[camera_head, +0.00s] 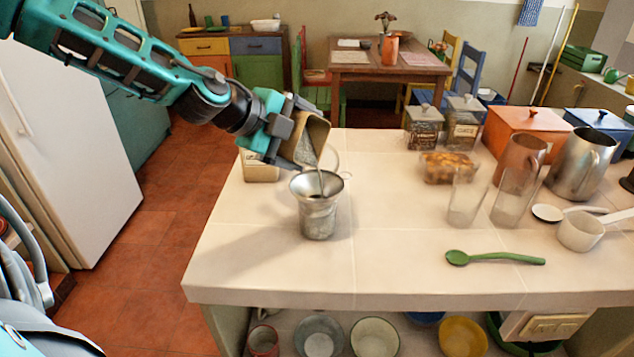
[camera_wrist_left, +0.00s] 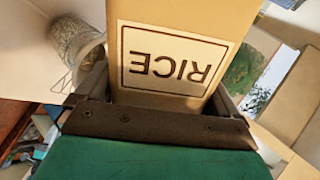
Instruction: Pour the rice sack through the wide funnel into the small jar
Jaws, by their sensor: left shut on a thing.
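The rice sack (camera_head: 318,138) is a tan, box-like container; the word RICE on it reads upside down in the left wrist view (camera_wrist_left: 180,60). My left gripper (camera_head: 298,140) is shut on it and holds it tilted, mouth down to the right, above the wide funnel (camera_head: 308,186). A thin greyish stream shows between the sack's mouth and the funnel. The metallic-looking funnel sits on the small jar (camera_head: 318,222), which stands upright on the counter. The funnel and jar also appear at the left of the left wrist view. My right gripper is not in view.
A pale container (camera_head: 260,170) stands behind the funnel, partly hidden by my gripper. A green spoon (camera_head: 495,258) lies near the front. The counter around the jar is clear.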

